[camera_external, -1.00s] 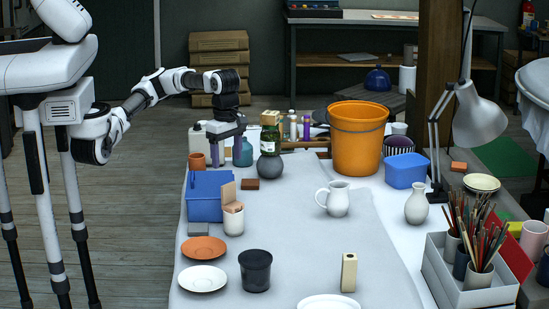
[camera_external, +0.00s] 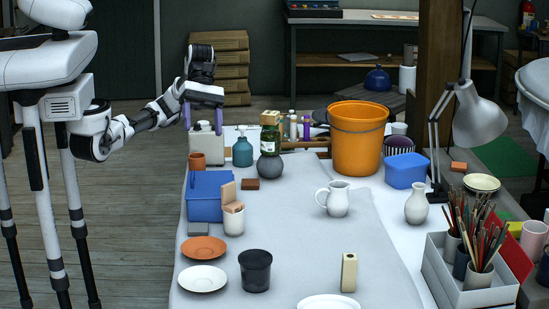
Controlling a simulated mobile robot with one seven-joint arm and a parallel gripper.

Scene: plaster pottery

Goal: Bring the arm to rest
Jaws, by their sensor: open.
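My gripper (camera_external: 203,118) is raised over the far left end of the table. Its two purple fingers point down and stand apart, with nothing held between them. My arm reaches in from the left and bends upward at the wrist.
Close by on the table (camera_external: 290,225) are a teal bottle (camera_external: 243,152), a terracotta cup (camera_external: 197,161), a blue bin (camera_external: 208,200) and a dark round vase (camera_external: 270,170). An orange bucket (camera_external: 357,145) stands farther right. The floor (camera_external: 140,215) left of the table is clear.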

